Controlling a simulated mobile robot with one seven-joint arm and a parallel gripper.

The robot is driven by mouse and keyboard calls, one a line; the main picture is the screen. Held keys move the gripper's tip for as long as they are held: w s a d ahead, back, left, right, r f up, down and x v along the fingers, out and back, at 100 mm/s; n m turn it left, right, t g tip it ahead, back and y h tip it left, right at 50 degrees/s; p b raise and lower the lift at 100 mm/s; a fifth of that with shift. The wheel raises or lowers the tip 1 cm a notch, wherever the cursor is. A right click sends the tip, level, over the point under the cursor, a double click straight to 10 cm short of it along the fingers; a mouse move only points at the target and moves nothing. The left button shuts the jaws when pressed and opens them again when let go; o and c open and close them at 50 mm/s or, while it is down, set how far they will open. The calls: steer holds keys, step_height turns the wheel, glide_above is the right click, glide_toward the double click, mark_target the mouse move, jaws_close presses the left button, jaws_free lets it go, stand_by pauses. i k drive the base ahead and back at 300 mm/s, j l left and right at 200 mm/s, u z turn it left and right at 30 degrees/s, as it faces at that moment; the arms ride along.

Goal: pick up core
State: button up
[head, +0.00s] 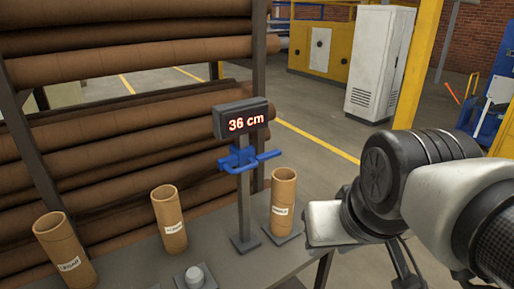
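Three brown cardboard cores with white labels stand upright and hollow on a grey table (215,262). One core (63,252) is at the left, leaning slightly in the picture. A second core (169,220) is in the middle. The third core (283,205) stands on a small square plate at the table's right end, right of a grey post. The label print is too small to read surely. My arm enters from the right, and its pale end part is close to the right core, with a gap in the picture. My gripper's fingers do not show.
The post carries a display (241,119) reading 36 cm and a blue clamp-like bracket (250,158). A grey knob (195,276) sits at the table front. Long brown rolls (135,60) fill a rack behind. Floor beyond the table is open, with a white cabinet (381,65) farther back.

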mark_target(284, 186)
steer(key=k+j+u, duration=0.1)
steer(key=u, duration=1.4)
steer(key=l+u, duration=0.2)
steer(key=i+j+z, duration=0.2)
steer(key=l+z, duration=0.2)
steer(key=z, duration=0.3)
steer(key=i+l+z, duration=0.1)
steer(key=z, duration=0.4)
steer(key=l+z, duration=0.2)
steer(key=z, duration=0.3)
steer(key=i, duration=0.05)
